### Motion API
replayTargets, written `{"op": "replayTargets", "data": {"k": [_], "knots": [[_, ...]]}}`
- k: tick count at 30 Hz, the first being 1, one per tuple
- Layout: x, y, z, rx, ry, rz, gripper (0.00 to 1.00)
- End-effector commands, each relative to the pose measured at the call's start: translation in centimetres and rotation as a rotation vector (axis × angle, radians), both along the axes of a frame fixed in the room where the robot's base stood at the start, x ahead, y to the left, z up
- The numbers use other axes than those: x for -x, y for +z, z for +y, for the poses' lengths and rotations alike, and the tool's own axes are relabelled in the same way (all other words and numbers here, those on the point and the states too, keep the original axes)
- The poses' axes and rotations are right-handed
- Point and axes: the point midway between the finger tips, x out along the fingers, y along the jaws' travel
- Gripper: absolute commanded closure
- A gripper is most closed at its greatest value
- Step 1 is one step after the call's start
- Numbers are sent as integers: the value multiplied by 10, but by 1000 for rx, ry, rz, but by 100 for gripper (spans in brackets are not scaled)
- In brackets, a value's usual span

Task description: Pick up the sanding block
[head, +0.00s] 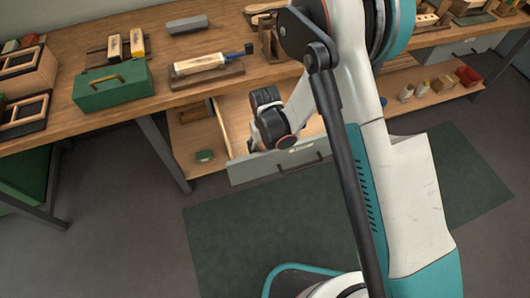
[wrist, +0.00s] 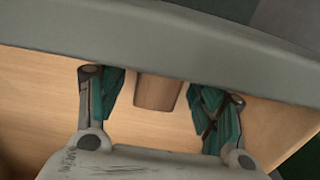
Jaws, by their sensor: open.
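In the wrist view, a brown block (wrist: 157,92) lies on the pale wooden floor of the open drawer (wrist: 40,95), close to the grey drawer front; I take it for the sanding block, though its upper part is hidden by that front. My gripper (wrist: 162,98) is open, with one teal-padded finger on each side of the block and a gap at both sides. I cannot tell how far the fingers are above the drawer floor. In the head view, the open drawer (head: 238,122) is partly covered by my arm, and the block is not visible there.
The grey drawer front (wrist: 130,45) crosses the wrist view close to the fingers. A dark green mat (head: 240,235) lies on the floor.

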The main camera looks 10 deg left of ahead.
Motion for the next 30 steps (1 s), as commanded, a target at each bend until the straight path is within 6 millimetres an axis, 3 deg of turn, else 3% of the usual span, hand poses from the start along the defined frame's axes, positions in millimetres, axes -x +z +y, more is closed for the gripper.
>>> {"op": "replayTargets", "data": {"k": [1,7,20,26,30], "knots": [[0,1,0,0,0,0,41],[0,1,0,0,0,0,86],[0,4,0,0,0,0,87],[0,24,0,0,0,0,87],[0,46,0,0,0,0,87]]}}
